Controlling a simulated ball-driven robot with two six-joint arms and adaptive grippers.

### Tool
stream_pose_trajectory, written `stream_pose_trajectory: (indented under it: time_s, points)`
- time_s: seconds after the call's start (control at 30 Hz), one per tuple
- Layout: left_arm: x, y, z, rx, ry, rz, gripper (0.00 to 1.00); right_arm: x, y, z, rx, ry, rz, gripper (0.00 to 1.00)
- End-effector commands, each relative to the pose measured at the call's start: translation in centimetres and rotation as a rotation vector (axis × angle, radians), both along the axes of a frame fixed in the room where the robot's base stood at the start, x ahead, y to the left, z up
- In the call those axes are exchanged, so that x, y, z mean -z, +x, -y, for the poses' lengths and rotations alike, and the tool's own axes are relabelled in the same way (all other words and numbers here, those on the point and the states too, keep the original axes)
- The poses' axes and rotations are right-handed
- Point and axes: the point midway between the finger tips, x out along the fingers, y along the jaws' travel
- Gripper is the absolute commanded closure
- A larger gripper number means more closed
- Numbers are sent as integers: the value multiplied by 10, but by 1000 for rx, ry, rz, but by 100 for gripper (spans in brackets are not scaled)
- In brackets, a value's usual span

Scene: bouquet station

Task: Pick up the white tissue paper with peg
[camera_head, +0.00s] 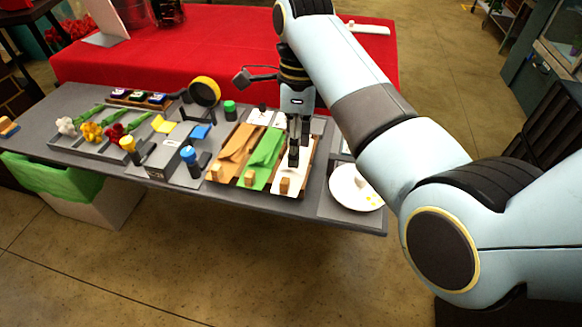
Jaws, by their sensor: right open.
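The white tissue paper (280,176) lies on the grey table, at the right end of a row of three papers. Its wooden peg (284,185) stands up at its front end. My right gripper (298,152) points down over the white paper, behind the peg as seen from here. Its fingers are open and hide part of the paper. I cannot tell whether the fingertips touch it. My left gripper is not in view.
Green paper (264,158) and brown paper (236,149), each with a wooden peg, lie just left of the white one. A white plate (355,188) is close on the right. Tape (205,91) and flowers (92,131) lie further left. A red-covered table (228,45) stands behind.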

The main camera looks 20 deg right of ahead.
Motion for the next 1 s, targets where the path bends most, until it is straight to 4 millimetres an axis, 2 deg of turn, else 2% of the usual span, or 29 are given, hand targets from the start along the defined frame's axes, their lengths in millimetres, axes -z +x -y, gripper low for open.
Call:
stream_pose_trajectory:
  time_s: [0.07,0.17,0.4,0.63,0.83,1.0]
  points:
    - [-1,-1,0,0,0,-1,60,-10,7,-6,69,-5,-20,50]
    - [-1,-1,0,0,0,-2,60,-7,9,-10,110,-9,-35,50]
    - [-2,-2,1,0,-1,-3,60,31,4,-13,116,-9,-36,50]
    - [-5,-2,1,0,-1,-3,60,51,1,-15,114,-9,-36,50]
    - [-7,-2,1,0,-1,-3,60,82,-4,-19,114,-9,-34,50]
    - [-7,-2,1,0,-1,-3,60,93,-5,-20,115,-9,-32,50]
